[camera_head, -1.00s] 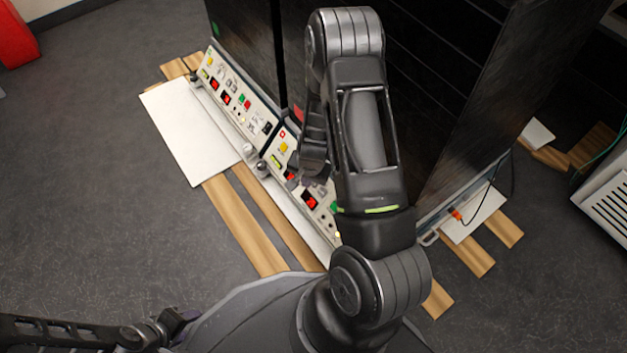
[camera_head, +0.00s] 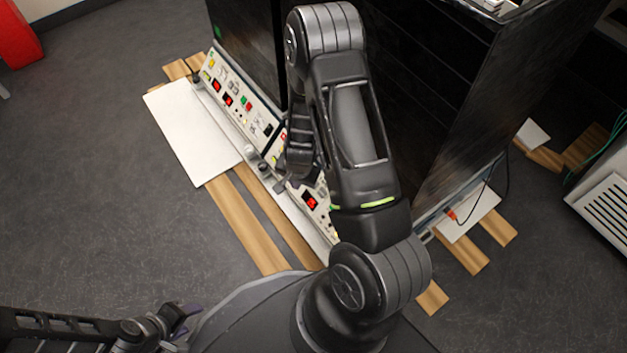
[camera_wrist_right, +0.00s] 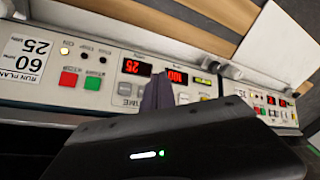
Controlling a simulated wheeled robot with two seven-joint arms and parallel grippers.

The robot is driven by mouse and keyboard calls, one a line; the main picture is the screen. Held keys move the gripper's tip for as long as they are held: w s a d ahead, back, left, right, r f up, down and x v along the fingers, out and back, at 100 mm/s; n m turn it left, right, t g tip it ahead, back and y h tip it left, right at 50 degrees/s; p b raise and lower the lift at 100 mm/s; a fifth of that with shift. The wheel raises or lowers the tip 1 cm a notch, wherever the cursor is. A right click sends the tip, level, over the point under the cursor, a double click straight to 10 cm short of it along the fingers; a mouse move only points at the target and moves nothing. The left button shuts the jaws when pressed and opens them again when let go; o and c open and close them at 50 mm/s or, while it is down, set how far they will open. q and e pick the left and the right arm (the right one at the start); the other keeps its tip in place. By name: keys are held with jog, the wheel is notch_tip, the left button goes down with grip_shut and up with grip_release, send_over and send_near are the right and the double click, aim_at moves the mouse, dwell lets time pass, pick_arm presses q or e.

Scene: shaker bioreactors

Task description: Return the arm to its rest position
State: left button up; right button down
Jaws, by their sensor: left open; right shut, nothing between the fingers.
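My right arm (camera_head: 350,120) rises from my base, bends at the top of the head view and hangs down in front of the dark shaker cabinets. Its gripper (camera_head: 284,186) is by the front control panels and partly hidden by the forearm. In the right wrist view the gripper fingers (camera_wrist_right: 157,93) are together and empty, in front of a control panel (camera_wrist_right: 110,68) seen upside down, with red displays. I cannot tell whether they touch it. My left gripper (camera_head: 190,318) is open at the lower left of the head view, away from the cabinets.
Black shaker cabinets (camera_head: 425,110) stand on wooden slats (camera_head: 240,220). A white board (camera_head: 190,130) lies left of the panels. A white vented unit (camera_head: 603,205) is at the right edge. The grey floor (camera_head: 100,150) at left is clear.

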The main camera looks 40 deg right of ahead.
dwell(0.8)
jog(key=s+a+n+g+y, duration=0.15)
jog(key=s+a+n, duration=0.4)
jog(key=a, duration=0.75)
jog(key=s+a+n+t+y, duration=0.1)
jog(key=s+a+n+y, duration=0.35)
jog(key=a, duration=0.85)
pick_arm(q)
jog(key=s+d+r+p, duration=0.1)
jog(key=s+r+p, duration=0.1)
jog(key=r+p, duration=1.5)
jog(key=s+d+r+g+p, duration=0.1)
jog(key=r+p, duration=1.7)
jog(key=shift+s+r+m, duration=0.2)
jog(key=shift+s+m, duration=0.1)
jog(key=shift+s, duration=0.05)
pick_arm(e)
jog(key=s+a+r, duration=0.1)
jog(key=s+r, duration=0.1)
jog(key=r, duration=1.5)
jog(key=s+a+r+n+g, duration=0.1)
jog(key=s+r, duration=0.1)
jog(key=r, duration=1.6)
jog(key=shift+s+r+h, duration=0.2)
jog(key=shift+s+h, duration=0.15)
jog(key=shift+h, duration=0.05)
